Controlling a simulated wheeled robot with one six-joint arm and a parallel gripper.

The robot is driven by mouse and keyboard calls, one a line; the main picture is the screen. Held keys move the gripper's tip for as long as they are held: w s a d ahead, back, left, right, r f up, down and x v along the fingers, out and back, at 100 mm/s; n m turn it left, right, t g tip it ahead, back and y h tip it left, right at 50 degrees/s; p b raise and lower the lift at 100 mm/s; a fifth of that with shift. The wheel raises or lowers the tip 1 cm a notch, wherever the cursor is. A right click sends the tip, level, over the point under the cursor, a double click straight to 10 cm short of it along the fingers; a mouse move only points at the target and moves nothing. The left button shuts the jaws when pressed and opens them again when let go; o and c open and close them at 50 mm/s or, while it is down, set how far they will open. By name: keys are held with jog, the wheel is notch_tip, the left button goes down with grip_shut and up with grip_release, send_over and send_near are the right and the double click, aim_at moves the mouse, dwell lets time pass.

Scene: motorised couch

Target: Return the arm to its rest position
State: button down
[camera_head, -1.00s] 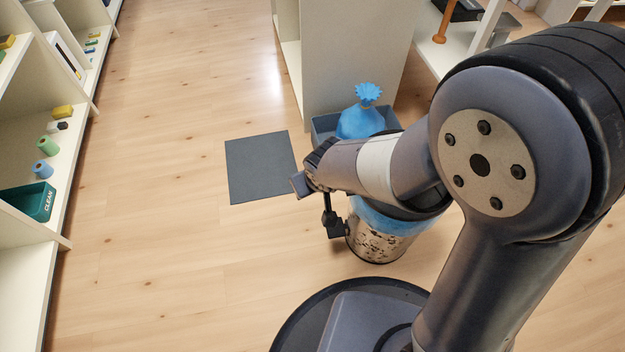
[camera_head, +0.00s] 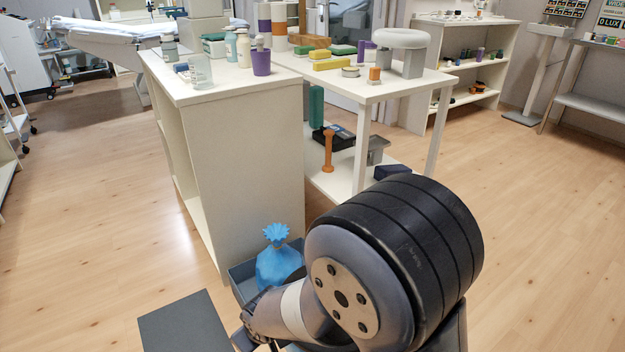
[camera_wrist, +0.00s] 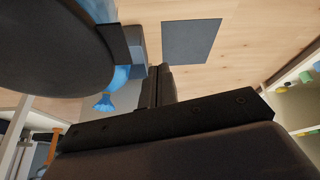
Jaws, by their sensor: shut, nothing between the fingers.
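My arm is folded in the lower middle of the head view, with its big dark joint nearest the camera. My gripper (camera_head: 240,340) is at the lower end of the arm, near the bottom edge, and only partly visible. In the wrist view my gripper (camera_wrist: 158,85) shows its dark fingers together, with nothing between them. A blue tied bag (camera_head: 278,264) sits in a grey bin (camera_head: 240,286) just behind the arm. The bag also shows in the wrist view (camera_wrist: 122,98).
A dark floor mat (camera_head: 185,325) lies left of my gripper. A white cabinet (camera_head: 245,165) with bottles and cups stands behind the bin. A white table (camera_head: 375,92) holding blocks adjoins it. Wooden floor (camera_head: 90,230) is open at left and right.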

jog(key=w+d+f+b, duration=0.2)
jog(key=w+f+b, duration=0.1)
jog(key=f+b, duration=0.1)
jog(key=shift+w+d+f, duration=0.2)
jog(key=shift+f, duration=0.45)
jog(key=shift+r, duration=0.1)
